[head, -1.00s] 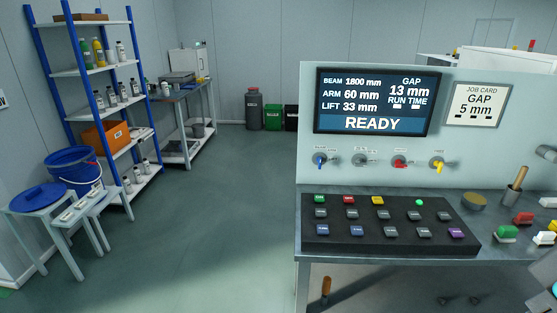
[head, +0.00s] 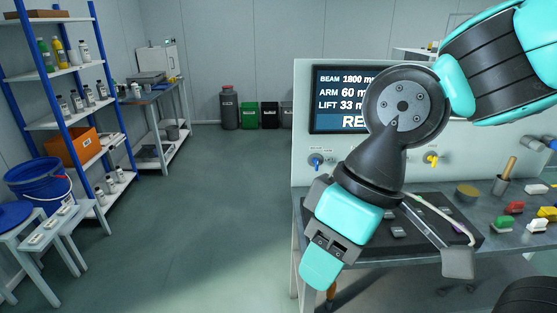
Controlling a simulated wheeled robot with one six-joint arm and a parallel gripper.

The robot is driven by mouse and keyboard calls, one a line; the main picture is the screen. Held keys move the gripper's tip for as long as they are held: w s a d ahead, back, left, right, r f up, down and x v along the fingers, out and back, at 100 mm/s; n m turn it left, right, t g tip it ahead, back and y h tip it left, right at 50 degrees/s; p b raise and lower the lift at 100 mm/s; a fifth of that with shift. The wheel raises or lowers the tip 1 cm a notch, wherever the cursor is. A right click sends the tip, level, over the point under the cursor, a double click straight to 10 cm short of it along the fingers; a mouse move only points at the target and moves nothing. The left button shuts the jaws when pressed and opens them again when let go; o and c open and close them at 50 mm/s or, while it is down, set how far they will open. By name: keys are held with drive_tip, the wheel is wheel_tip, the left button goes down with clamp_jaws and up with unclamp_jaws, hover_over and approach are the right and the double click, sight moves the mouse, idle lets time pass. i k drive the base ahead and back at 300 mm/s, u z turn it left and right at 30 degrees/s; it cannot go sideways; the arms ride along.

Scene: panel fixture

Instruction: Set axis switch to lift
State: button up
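The control panel has a row of small knobs under the display. The blue knob (head: 316,160) and the yellow knob (head: 431,159) show; my arm hides the grey and red ones between them. The labels are too small to read, so I cannot tell which control is the axis switch. The display (head: 340,92) shows beam 1800 mm and the start of the arm and lift lines; its right side is hidden. My gripper (head: 389,268) hangs in front of the desk with its two sides spread apart, seemingly open and empty. It touches no knob.
My arm covers much of the dark button box (head: 398,231). A cup with a wooden handle (head: 503,184) and several coloured blocks (head: 513,208) stand on the desk at right. Shelves and a blue bucket (head: 38,184) stand at left. The floor between is clear.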

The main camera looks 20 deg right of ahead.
sight(316, 163)
drive_tip(key=z, duration=0.25)
drive_tip(key=i, duration=0.95)
drive_tip(key=z, duration=0.7)
